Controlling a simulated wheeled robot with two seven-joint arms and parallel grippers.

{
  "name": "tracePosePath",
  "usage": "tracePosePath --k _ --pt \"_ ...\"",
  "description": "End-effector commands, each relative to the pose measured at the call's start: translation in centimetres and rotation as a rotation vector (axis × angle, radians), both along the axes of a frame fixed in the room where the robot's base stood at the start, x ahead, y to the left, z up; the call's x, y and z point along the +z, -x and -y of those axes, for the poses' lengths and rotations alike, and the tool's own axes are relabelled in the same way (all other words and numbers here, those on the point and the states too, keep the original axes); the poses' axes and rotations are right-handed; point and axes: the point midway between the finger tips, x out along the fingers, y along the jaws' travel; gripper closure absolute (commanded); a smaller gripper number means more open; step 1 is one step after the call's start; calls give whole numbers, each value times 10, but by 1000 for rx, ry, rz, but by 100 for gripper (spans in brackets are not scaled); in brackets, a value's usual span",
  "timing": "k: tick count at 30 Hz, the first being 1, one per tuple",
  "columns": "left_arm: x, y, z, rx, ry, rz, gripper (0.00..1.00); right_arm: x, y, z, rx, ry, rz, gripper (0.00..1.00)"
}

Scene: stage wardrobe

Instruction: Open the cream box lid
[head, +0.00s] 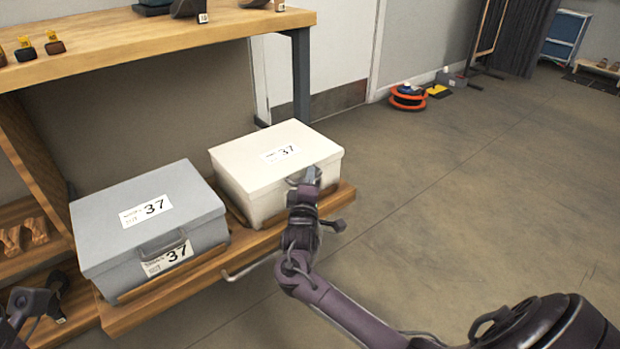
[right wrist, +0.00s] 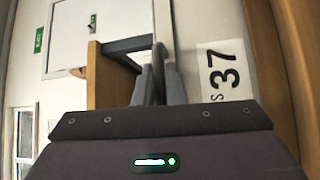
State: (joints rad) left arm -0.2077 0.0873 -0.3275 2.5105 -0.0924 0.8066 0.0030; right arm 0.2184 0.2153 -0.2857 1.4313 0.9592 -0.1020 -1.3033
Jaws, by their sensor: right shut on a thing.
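The cream box (head: 262,196) stands on the right part of the low wooden shelf, with its lid (head: 250,158) down on it and a "37" label on top. My right gripper (head: 309,176) is at the front of the box, shut on the lid's handle, which the fingers largely hide. In the right wrist view the fingers (right wrist: 160,84) are close together beside the front "37" label (right wrist: 226,70). Part of my left arm's end (head: 32,304) shows at the lower left edge of the head view; its jaws are not clear.
A grey box (head: 100,238) with "37" labels and a front handle stands left of the cream box. A wooden upper shelf (head: 130,53) with small items is above, on a dark post (head: 301,75).

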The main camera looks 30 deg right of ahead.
Motion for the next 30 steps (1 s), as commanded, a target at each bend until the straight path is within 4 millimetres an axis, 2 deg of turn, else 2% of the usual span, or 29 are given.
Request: tracePosePath --k 30 --pt "30 -4 -1 -4 3 -85 64 32 -1 -1 1 8 -104 100"
